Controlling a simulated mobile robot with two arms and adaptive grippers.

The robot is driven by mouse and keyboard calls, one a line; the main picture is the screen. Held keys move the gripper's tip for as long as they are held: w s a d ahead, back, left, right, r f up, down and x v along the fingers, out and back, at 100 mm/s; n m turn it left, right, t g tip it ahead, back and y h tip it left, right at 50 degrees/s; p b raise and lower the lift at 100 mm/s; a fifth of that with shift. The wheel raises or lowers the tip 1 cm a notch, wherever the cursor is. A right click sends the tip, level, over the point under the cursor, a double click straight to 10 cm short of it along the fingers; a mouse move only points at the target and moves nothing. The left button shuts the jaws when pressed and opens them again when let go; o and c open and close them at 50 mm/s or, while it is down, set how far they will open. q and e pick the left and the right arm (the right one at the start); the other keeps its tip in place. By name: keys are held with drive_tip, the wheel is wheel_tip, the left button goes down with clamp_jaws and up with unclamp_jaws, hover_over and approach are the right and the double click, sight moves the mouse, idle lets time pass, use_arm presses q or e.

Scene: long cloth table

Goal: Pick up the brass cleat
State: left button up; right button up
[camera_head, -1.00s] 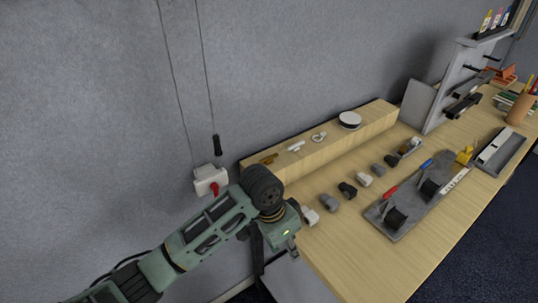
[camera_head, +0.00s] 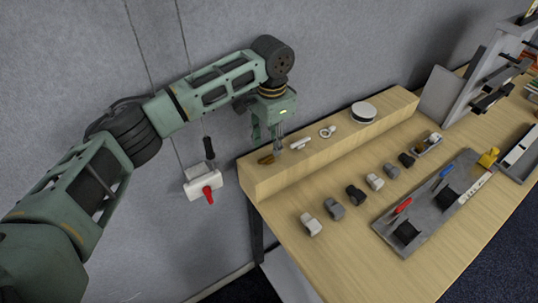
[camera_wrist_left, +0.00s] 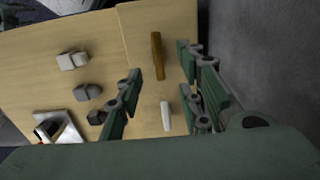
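The brass cleat (camera_head: 266,159) lies on the raised wooden ledge near its left end. In the left wrist view the brass cleat (camera_wrist_left: 157,56) is a long brown bar, fully visible. My left gripper (camera_head: 277,146) points down above the ledge, just right of the brass cleat in the head view. In the left wrist view my left gripper (camera_wrist_left: 160,78) is open, its fingers spread to either side with nothing held between them. I cannot tell its exact height above the ledge. My right gripper is in neither view.
A white cleat (camera_head: 300,144) lies close right of the brass one on the ledge (camera_head: 290,172). A ring-shaped piece (camera_head: 327,131) and a white round disc (camera_head: 363,112) sit farther along. Several small blocks stand on the table below. A red-handled white box (camera_head: 203,184) hangs left.

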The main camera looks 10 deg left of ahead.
sight(269, 159)
use_arm(q)
wheel_tip(269, 159, down, 3)
drive_tip(key=shift+d+r+p, duration=0.15)
drive_tip(key=shift+p, duration=0.5)
drive_tip(key=shift+f, duration=0.95)
drive_tip(key=c, duration=0.6)
drive_tip(key=shift+c, duration=0.9)
clamp_jaws()
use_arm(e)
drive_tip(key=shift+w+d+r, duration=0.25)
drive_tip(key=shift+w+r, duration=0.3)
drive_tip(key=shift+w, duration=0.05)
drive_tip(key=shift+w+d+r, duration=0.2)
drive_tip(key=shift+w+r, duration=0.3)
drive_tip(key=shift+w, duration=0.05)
